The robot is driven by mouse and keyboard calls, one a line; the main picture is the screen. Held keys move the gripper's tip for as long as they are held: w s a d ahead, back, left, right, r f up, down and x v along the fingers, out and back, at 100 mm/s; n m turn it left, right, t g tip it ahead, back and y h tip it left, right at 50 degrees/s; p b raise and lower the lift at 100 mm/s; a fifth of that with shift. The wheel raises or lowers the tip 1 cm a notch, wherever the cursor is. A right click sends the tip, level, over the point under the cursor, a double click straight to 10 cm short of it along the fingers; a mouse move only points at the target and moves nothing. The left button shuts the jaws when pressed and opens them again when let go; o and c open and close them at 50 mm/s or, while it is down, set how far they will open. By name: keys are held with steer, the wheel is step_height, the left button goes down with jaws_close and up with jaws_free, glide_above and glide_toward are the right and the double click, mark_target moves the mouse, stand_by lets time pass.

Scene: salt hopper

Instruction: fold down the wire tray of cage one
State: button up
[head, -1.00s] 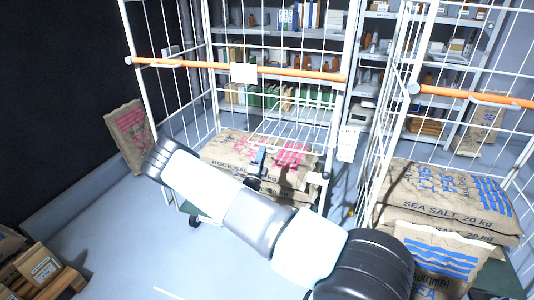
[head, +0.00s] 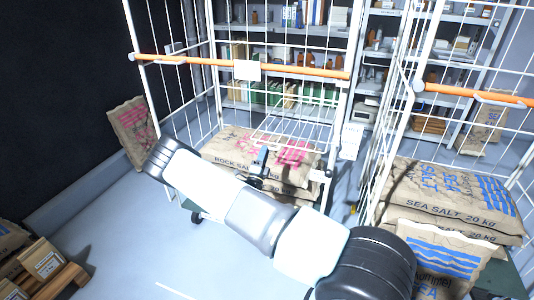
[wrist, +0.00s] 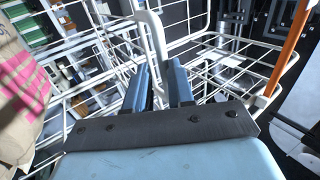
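Cage one, which I take to be the left white wire cage (head: 139,88), has an orange bar (head: 300,72) across its front. Its white wire tray (head: 290,139) juts out above the sacks; white wirework also shows in the wrist view (wrist: 232,88). My gripper (head: 262,158) is at the tray's front edge, above the sacks. In the wrist view my two blue fingers (wrist: 158,75) stand apart, with a bent white wire loop (wrist: 157,42) reaching into the gap between them. I see space beside the wire; contact is hard to tell.
Rock salt sacks (head: 228,146) lie in the cage under the tray. A second cage (head: 392,125) with sea salt sacks (head: 450,190) stands close on the right. A sack (head: 133,128) leans at the left wall. Open floor (head: 125,225) lies front left.

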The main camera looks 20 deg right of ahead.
steer(key=v, duration=1.3)
steer(key=shift+f, duration=0.1)
steer(key=s+d+r+m+g, duration=0.4)
steer(key=r+m+g, duration=0.4)
steer(key=m, duration=0.2)
steer(key=s+d+r+m+g+y, duration=0.1)
steer(key=s+d+r+m+g, duration=0.2)
steer(key=s+r+m+g, duration=0.35)
steer(key=s+d+r+m+g, duration=0.2)
steer(key=d+r+m+g, duration=0.2)
steer(key=r+m+g, duration=0.6)
steer(key=s+a+r+m+t+y, duration=0.3)
steer(key=s+r+m+t+y, duration=0.2)
steer(key=s+r+m, duration=0.5)
steer(key=s+a+r+m+t+y, duration=0.4)
steer(key=s+r+m+y, duration=0.4)
steer(key=s, duration=0.7)
step_height(320, 180, up, 5)
steer(key=shift+f+m+t+y, duration=0.2)
steer(key=shift+m+t+y, duration=0.2)
steer(key=shift+m+t, duration=0.5)
